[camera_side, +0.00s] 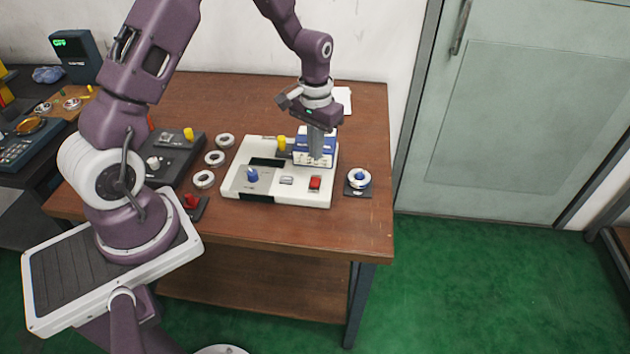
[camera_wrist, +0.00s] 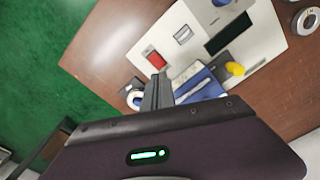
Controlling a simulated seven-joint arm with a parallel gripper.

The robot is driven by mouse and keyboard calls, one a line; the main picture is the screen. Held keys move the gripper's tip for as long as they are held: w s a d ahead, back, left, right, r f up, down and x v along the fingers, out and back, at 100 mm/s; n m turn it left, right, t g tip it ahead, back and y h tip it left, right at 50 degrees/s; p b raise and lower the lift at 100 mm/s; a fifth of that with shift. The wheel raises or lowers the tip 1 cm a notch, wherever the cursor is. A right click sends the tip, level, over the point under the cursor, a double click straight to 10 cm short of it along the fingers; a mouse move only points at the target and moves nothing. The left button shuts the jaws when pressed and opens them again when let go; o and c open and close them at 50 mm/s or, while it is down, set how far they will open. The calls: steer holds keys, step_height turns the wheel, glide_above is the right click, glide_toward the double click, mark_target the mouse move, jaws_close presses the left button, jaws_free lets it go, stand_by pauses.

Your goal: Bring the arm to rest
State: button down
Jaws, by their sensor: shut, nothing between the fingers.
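My gripper (camera_side: 316,143) is shut and empty. In the side view its fingers point down in front of a blue and white box (camera_side: 326,157) on the white console (camera_side: 270,193); I cannot tell whether they touch it. In the wrist view the closed fingers (camera_wrist: 157,88) show beside the blue box (camera_wrist: 204,86), which my gripper body partly hides. A bearing ring (camera_side: 359,178) sits around a blue post on a small dark base at the right. Several loose rings, one of them (camera_side: 204,179), lie on the table left of the console.
The wooden table (camera_side: 372,115) has bare room behind and right of the console. A yellow knob (camera_side: 281,143), a blue knob (camera_side: 252,175) and a red switch (camera_side: 315,183) stand up from the console. A dark control box (camera_side: 178,150) and a red-knobbed unit (camera_side: 191,201) stand at the left.

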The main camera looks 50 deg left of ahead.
steer(key=shift+r, duration=0.1)
steer(key=s+d+r+m+t, duration=0.1)
steer(key=s+d+r, duration=0.25)
steer(key=r, duration=0.55)
steer(key=s+d+r+t, duration=0.2)
steer(key=s+r, duration=0.2)
steer(key=r, duration=0.5)
steer(key=s+d+r+m+t, duration=0.1)
steer(key=s+d+r, duration=0.1)
steer(key=s, duration=0.6)
steer(key=s+d+r+m+t, duration=0.1)
steer(key=s+d+r, duration=0.2)
steer(key=s, duration=0.6)
steer(key=shift+r+t, duration=0.3)
steer(key=shift+r, duration=0.15)
